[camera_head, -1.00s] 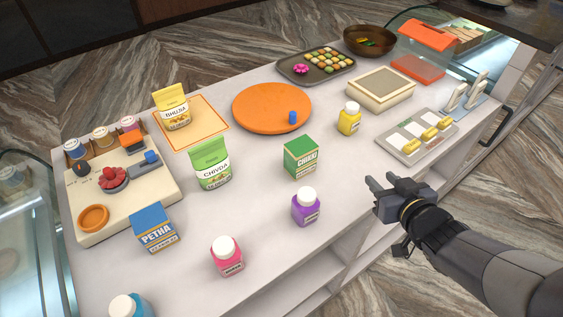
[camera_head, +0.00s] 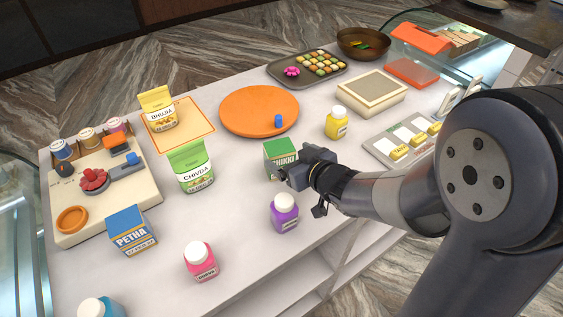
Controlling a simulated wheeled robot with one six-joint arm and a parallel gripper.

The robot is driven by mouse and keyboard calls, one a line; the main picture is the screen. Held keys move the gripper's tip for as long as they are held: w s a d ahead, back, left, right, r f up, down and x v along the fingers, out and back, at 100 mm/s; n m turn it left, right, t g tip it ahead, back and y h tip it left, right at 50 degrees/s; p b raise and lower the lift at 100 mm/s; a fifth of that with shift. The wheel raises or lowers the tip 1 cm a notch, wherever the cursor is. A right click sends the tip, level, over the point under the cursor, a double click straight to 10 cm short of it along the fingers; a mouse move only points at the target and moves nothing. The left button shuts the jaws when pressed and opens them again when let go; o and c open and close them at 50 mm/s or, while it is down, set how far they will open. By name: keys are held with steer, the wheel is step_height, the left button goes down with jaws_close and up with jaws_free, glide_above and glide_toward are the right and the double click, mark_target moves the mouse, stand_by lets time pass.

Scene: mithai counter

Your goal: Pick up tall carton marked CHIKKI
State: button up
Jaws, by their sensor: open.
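The green carton marked CHIKKI (camera_head: 279,157) stands upright on the white counter, near its middle. Its lower right part is hidden behind my gripper (camera_head: 291,176). My gripper is open, with its fingers pointing left at the carton's lower right side. I cannot tell whether the fingers touch the carton or stand just in front of it.
A purple bottle (camera_head: 285,213) stands close in front of my gripper. A green CHIVDA pouch (camera_head: 192,168) stands left of the carton. An orange round board (camera_head: 259,111) lies behind it, and a yellow bottle (camera_head: 337,123) stands behind right. Bare counter lies between the carton and the pouch.

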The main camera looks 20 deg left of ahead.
mark_target(279, 150)
steer(key=shift+a+p+x, duration=0.25)
steer(key=shift+p+x, duration=0.2)
steer(key=shift+x, duration=2.1)
steer(key=shift+s+r, duration=0.1)
steer(key=shift+r, duration=0.1)
steer(key=c, duration=1)
